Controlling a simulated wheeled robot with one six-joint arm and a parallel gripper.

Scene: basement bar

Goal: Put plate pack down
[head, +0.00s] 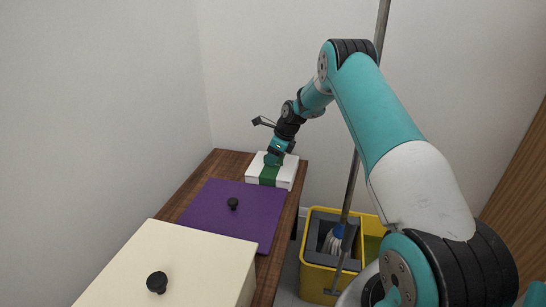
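A white box with a green band (284,180), which looks like the plate pack, is at the far end of a narrow brown wooden table. My gripper (274,158) is pointed down at the top of this box, over the green band. The fingertips are too small and partly hidden, so I cannot tell whether they are open or shut, or touching the box. The box appears level and at the table top. I cannot see its underside.
A purple lidded box (225,212) with a black knob sits nearer on the table (190,195). A cream lidded box (180,262) with a black knob is nearest. A yellow mop bucket (318,283) stands right of the table. Walls close in behind and left.

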